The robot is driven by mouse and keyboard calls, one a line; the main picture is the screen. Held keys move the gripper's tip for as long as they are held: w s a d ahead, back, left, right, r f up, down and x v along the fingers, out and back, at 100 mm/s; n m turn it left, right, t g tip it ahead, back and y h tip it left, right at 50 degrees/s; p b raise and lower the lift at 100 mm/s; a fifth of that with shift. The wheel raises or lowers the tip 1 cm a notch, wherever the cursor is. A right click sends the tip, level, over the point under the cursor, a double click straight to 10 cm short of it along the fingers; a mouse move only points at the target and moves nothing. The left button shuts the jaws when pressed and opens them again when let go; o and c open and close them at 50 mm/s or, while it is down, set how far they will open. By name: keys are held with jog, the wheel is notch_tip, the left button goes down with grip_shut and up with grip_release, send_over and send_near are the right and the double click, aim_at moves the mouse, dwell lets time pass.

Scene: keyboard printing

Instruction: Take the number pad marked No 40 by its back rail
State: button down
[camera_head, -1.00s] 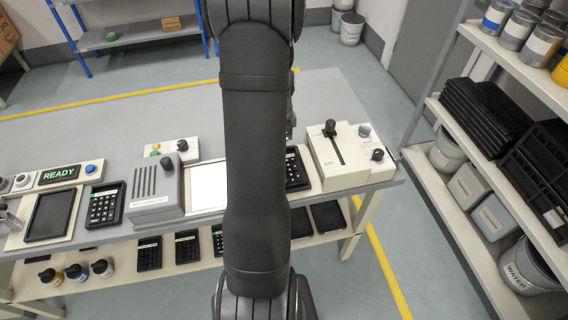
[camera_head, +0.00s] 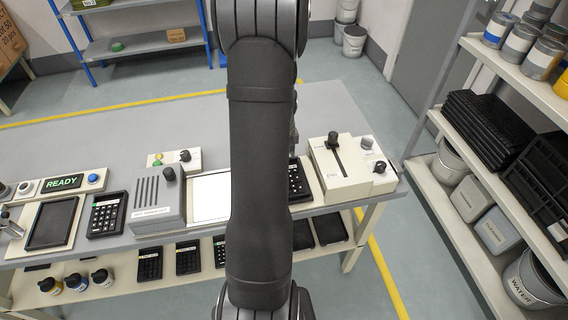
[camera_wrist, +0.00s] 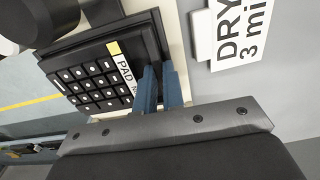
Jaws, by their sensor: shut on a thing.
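The black number pad (camera_wrist: 88,82) fills the left of the wrist view, with pale-marked keys and a white label starting "PAD N"; its number is hidden behind a finger. My gripper (camera_wrist: 158,78) has its two blue fingers shut on the pad's rail, beside the label. In the head view a black number pad (camera_head: 298,180) stands on the bench left of the cream lever box, partly hidden by my arm. My gripper is hidden behind the arm in that view.
The cream lever box (camera_head: 350,178) stands close on the right. A white plate (camera_head: 210,198) and a grey slotted box (camera_head: 156,204) are on the left. Another number pad (camera_head: 106,214) lies farther left. A "DRY 3 min" sign (camera_wrist: 240,32) is near the gripper. The bench behind is clear.

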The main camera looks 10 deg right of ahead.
jog(key=shift+r, duration=0.7)
notch_tip(320, 180, up, 3)
jog(key=s+d+r, duration=0.6)
jog(key=s+d, duration=0.2)
jog(key=shift+s+r, duration=0.25)
jog(key=shift+s, duration=0.05)
jog(key=shift+w, duration=0.1)
